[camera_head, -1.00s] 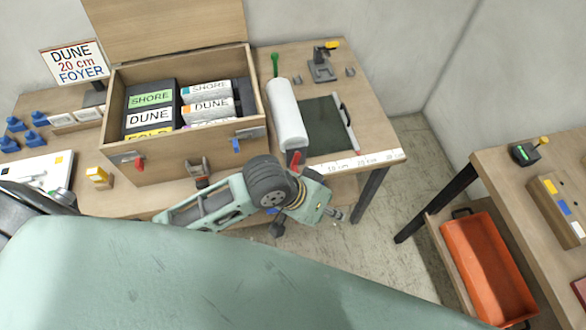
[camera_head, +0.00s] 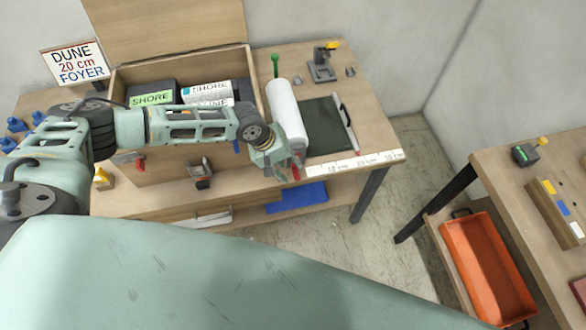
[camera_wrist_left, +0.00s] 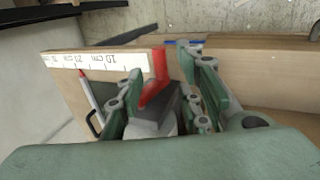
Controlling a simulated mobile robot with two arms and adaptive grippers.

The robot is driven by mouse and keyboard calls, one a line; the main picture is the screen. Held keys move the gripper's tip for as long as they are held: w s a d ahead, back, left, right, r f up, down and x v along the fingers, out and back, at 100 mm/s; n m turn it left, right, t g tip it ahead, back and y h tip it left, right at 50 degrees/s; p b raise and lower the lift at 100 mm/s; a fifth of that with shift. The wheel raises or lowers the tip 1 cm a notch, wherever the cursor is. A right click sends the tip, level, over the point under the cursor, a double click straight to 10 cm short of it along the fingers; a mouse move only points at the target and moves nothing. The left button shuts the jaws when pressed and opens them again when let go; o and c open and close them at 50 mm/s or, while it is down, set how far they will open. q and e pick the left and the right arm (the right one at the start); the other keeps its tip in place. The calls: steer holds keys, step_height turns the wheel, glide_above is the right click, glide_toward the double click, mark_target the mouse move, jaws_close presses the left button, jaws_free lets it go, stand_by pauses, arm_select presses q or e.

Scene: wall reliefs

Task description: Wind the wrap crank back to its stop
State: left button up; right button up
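The wrap crank has a red handle (camera_head: 296,172) at the near end of the white wrap roll (camera_head: 287,115), at the table's front edge. In the left wrist view the red handle (camera_wrist_left: 155,80) stands up from a dark grey mount (camera_wrist_left: 158,108). My left gripper (camera_head: 287,163) is at the crank, and hides part of it in the head view. In the left wrist view its fingers (camera_wrist_left: 165,75) are apart, with the red handle between them; I cannot tell whether they touch it. My right gripper is not in view.
A dark cutting board (camera_head: 325,125) lies right of the roll, with a white centimetre ruler (camera_head: 352,163) along the front edge. A wooden crate (camera_head: 140,88) with labelled boxes stands left. A blue item (camera_head: 297,197) lies on the lower shelf. An orange tray (camera_head: 485,265) is at right.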

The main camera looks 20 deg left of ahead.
mark_target(295, 172)
arm_select(q)
steer(key=shift+x, duration=1.95)
steer(key=shift+c, duration=0.2)
jaws_close()
